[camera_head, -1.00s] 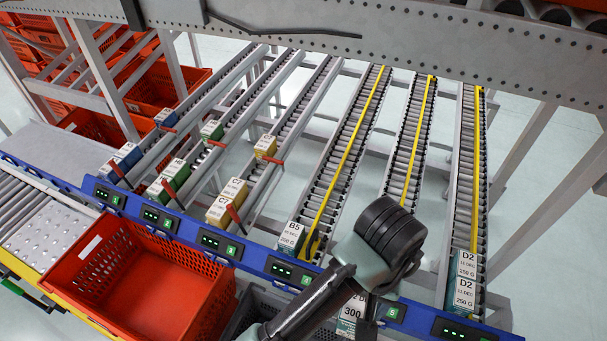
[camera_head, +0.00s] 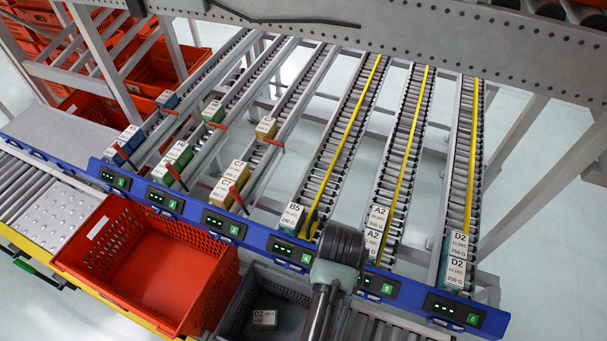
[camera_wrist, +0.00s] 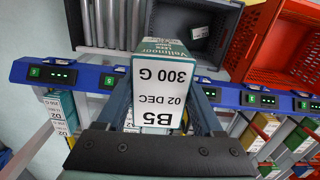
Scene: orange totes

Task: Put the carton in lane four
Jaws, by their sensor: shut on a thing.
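My gripper (camera_wrist: 163,112) is shut on a white and teal carton (camera_wrist: 160,75) labelled B5, 02 DEC, 300 G, with a finger on each side. In the wrist view the carton overlaps the blue front rail (camera_wrist: 230,95). In the head view my gripper (camera_head: 340,243) is at the blue rail, just right of lane four's front end, and hides the held carton. Lane four (camera_head: 345,130) is a roller lane with a yellow strip. Another B5 carton (camera_head: 291,217) stands at its front left. Whether the held carton touches anything cannot be seen.
Lane five holds two A2 cartons (camera_head: 376,220), and the rightmost lane holds D2 cartons (camera_head: 455,262). Lane three holds yellow C7 cartons (camera_head: 229,183). A grey tote (camera_head: 240,300) with a D2 carton (camera_head: 264,318) and an empty orange tote (camera_head: 95,262) stand in front.

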